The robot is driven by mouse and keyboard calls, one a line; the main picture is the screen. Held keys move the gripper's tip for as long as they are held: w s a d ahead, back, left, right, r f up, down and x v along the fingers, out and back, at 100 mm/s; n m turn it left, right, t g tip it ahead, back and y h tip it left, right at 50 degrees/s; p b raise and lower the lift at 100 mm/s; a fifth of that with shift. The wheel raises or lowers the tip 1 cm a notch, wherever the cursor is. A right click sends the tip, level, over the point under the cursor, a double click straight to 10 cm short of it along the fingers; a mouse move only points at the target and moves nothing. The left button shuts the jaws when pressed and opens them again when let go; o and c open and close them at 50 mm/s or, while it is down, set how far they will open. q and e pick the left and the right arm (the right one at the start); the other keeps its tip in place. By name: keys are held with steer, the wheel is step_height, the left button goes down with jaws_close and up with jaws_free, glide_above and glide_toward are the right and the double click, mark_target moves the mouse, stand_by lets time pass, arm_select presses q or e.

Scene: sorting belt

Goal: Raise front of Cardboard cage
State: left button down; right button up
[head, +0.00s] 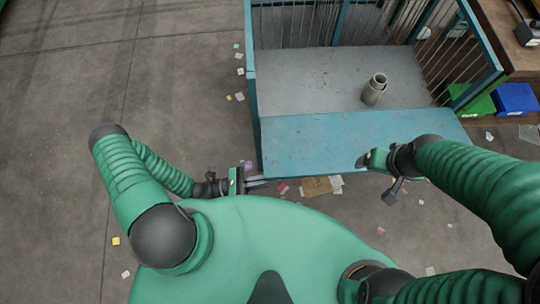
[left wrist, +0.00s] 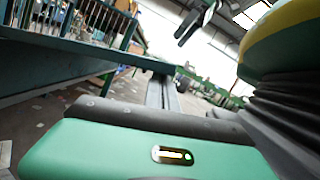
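The cage (head: 252,60) has a blue frame with barred sides and a grey floor, and stands at the top centre of the head view. Its blue front panel (head: 330,142) is folded down, its broad face showing toward me. My left gripper (head: 268,182) is just below the panel's lower left corner; its fingers point right. In the left wrist view its grey fingers (left wrist: 162,95) reach toward a blue cage edge (left wrist: 120,55). My right gripper (head: 366,160) is over the panel's lower edge, right of its middle; its fingertips are unclear. Contact with the panel is uncertain.
A grey cylindrical container (head: 374,89) stands on the cage floor. A green bin (head: 478,104) and a blue bin (head: 516,98) are at the right. A flat cardboard piece (head: 316,186) and paper scraps lie on the floor. The floor at left is mostly clear.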

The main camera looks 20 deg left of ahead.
arm_select(q)
steer(key=w+a+r+n+t+y+p, duration=0.2)
steer(key=w+r+n+p, duration=0.3)
steer(key=r+n+p, duration=0.55)
steer(key=w+a+r+n+y+p, duration=0.1)
steer(key=w+a+r+n+p, duration=0.2)
steer(key=w+r, duration=0.4)
steer(key=shift+w+a+r+n+y+p, duration=0.35)
steer(key=shift+w+a+p, duration=0.2)
steer(key=shift+w, duration=1.7)
